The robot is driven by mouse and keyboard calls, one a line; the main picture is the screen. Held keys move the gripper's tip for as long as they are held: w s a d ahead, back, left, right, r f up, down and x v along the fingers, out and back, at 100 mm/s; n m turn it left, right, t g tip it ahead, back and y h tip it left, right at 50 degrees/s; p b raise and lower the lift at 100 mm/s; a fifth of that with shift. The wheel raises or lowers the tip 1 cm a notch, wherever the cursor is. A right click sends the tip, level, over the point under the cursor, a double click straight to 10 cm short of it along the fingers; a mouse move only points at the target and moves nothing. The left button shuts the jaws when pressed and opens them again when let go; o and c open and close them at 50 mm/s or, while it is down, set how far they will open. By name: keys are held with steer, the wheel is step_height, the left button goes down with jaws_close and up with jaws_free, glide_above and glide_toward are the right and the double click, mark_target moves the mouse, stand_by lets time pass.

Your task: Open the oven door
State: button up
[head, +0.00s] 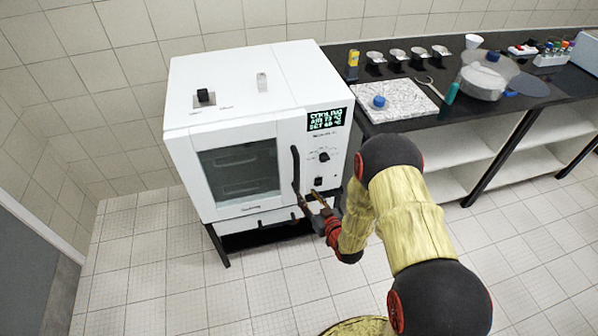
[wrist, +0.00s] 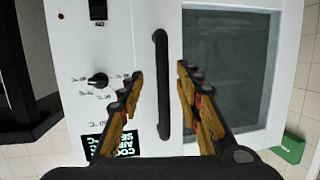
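The white oven (head: 225,112) stands on a dark stand against the tiled wall. Its door (head: 216,212) has a dark window and looks closed in the head view. The black vertical handle (head: 296,170) is at the door's right edge; in the wrist view the handle (wrist: 162,90) runs up and down in the middle. My gripper (head: 310,197) is at the handle's lower part in the head view. In the wrist view my gripper (wrist: 159,76) is open, one finger on each side of the handle, with gaps showing. How deep the fingers reach around it I cannot tell.
A control panel with a knob (head: 324,156) and a lit display (head: 327,119) is right of the handle. A black bench (head: 440,115) stands to the right, with a marble slab (head: 398,103) and labware. Floor in front of the oven (head: 235,290) is clear.

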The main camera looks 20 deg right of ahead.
mark_target(298, 171)
step_height(298, 171, up, 7)
steer(key=w+t, duration=0.2)
steer(key=t, duration=0.1)
steer(key=shift+y, duration=0.4)
steer(key=w, duration=0.2)
steer(key=w+a+b, duration=0.1)
steer(key=w, duration=0.1)
steer(key=w+a+b, duration=0.1)
steer(key=w, duration=0.1)
steer(key=shift+w+f, duration=0.1)
steer(key=shift+w, duration=0.3)
steer(key=shift+c, duration=1.3)
jaws_close()
